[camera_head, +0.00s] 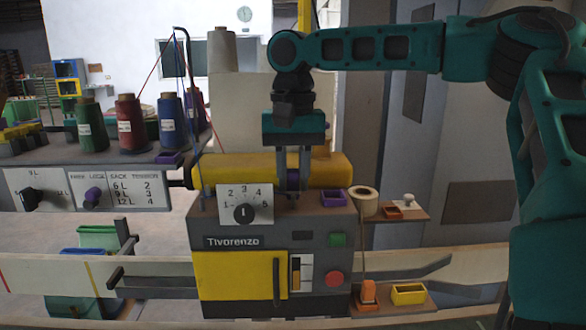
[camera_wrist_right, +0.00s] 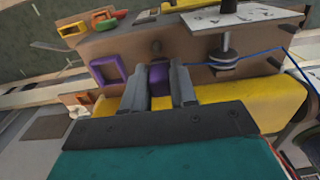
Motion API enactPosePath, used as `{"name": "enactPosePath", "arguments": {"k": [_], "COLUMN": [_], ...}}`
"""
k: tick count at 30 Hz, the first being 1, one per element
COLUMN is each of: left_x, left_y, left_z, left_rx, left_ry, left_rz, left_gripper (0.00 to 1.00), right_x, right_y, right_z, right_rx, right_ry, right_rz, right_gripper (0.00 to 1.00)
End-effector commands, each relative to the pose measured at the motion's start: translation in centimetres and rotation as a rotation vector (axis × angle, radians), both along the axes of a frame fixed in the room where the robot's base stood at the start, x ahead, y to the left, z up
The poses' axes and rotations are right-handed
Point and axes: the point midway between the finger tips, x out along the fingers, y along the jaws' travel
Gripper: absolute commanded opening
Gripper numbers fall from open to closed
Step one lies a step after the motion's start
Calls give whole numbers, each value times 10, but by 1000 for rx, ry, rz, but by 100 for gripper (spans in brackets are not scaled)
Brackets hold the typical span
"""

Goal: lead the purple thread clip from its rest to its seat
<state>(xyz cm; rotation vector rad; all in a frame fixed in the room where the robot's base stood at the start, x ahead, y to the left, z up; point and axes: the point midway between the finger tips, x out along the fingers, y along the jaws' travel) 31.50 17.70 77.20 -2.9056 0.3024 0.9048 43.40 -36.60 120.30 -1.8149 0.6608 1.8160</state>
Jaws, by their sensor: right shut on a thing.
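The purple thread clip (camera_head: 293,176) is between the two fingers of my right gripper (camera_head: 292,187), above the dark top of the machine in front of the yellow cylinder. In the right wrist view the clip (camera_wrist_right: 159,79) shows as a purple block between the fingertips, partly hidden by them. An open purple holder (camera_head: 334,198) stands on the machine top just right of the gripper. It also shows in the right wrist view (camera_wrist_right: 107,70), left of the fingers. Another small purple holder (camera_head: 168,158) is at the rack's right end. I cannot tell whether the clip touches the machine.
The yellow cylinder (camera_head: 215,169) lies close behind the gripper. A dial plate (camera_head: 244,204) stands at the machine's front left. A blue thread (camera_wrist_right: 265,52) runs from a disc post (camera_wrist_right: 224,58) to the right. Thread cones (camera_head: 131,124) stand on the rack at left.

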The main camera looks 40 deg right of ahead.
Motion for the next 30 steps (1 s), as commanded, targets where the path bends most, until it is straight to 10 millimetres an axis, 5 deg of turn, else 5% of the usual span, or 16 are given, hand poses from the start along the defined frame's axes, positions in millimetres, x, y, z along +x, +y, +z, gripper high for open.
{"name": "enactPosePath", "arguments": {"k": [14, 22, 30], "left_x": [2, 2, 1], "left_y": [0, 0, 0], "left_z": [1, 7, 6], "left_rx": [1, 0, 0], "left_ry": [-4, -3, -3], "left_rz": [0, -1, -1], "left_gripper": [43, 43, 43], "right_x": [0, 0, -6], "right_y": [0, 1, -7], "right_z": [1, 44, 47], "right_rx": [0, 1, 3], "right_ry": [0, 1, 2], "right_rz": [0, 0, 0], "right_gripper": [0, 0, 0]}}
